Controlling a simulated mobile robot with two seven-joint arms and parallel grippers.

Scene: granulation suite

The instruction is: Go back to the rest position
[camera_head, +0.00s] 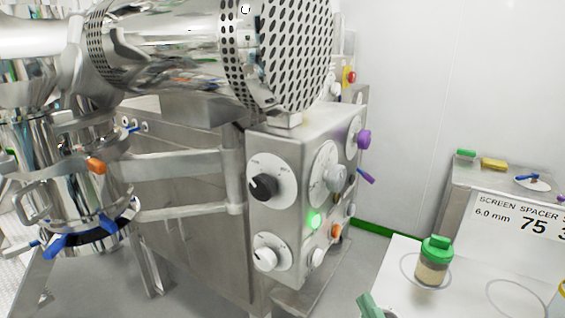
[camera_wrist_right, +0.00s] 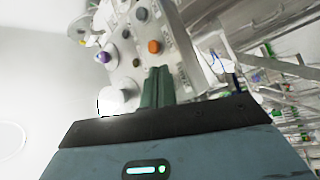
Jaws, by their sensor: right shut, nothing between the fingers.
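My right gripper (camera_head: 371,305) shows only as a pale green fingertip part at the bottom edge of the head view, left of the white worktop. In the right wrist view its two dark green fingers (camera_wrist_right: 157,86) are together and hold nothing. Beyond them is the control box's panel (camera_wrist_right: 130,60), with an orange knob (camera_wrist_right: 154,46) and a purple knob (camera_wrist_right: 103,57). I cannot tell the exact gap between fingers and panel. My left gripper is in neither view.
The steel control box (camera_head: 290,150) with a black knob (camera_head: 264,187) and lit green button (camera_head: 314,220) stands at the centre. A green-lidded jar (camera_head: 433,262) stands on the white worktop (camera_head: 395,275) at right. A steel cabinet (camera_head: 455,200) is behind it. Steel machinery (camera_head: 170,45) fills the left.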

